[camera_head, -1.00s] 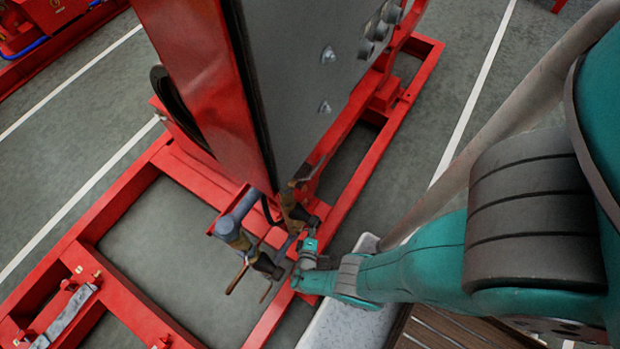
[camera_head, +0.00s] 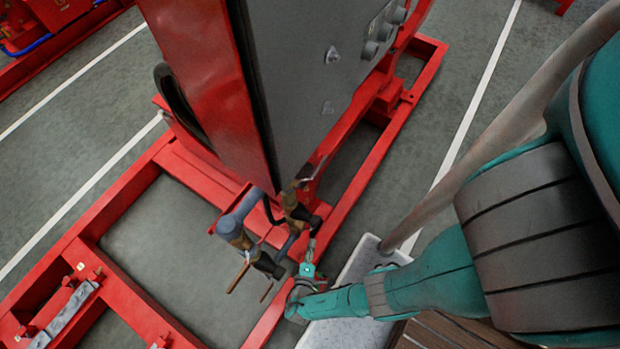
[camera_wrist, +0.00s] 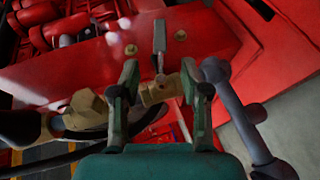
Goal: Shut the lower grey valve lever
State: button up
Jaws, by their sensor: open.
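In the wrist view, a thin grey lever (camera_wrist: 159,40) stands up from a brass valve body (camera_wrist: 157,91), in front of a red surface. My gripper (camera_wrist: 159,72) is open, its two green fingers on either side of the brass body and the lever's lower end. I cannot tell whether either finger touches them. In the head view my gripper (camera_head: 308,268) is beside the cluster of pipes and valves (camera_head: 297,212) at the foot of the grey panel. The lever is too small to make out surely there.
A grey-blue pipe (camera_wrist: 238,112) stands close to the right finger. A brass fitting (camera_wrist: 85,110) with a dark hose is close on the left. The red frame (camera_head: 345,205) runs beneath, and a pale slab (camera_head: 352,270) lies by my arm. Grey floor is open beyond.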

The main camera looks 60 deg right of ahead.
jog(key=shift+s+a+r, duration=0.1)
jog(key=shift+s+a, duration=0.1)
jog(key=shift+a, duration=0.2)
jog(key=shift+c, duration=0.3)
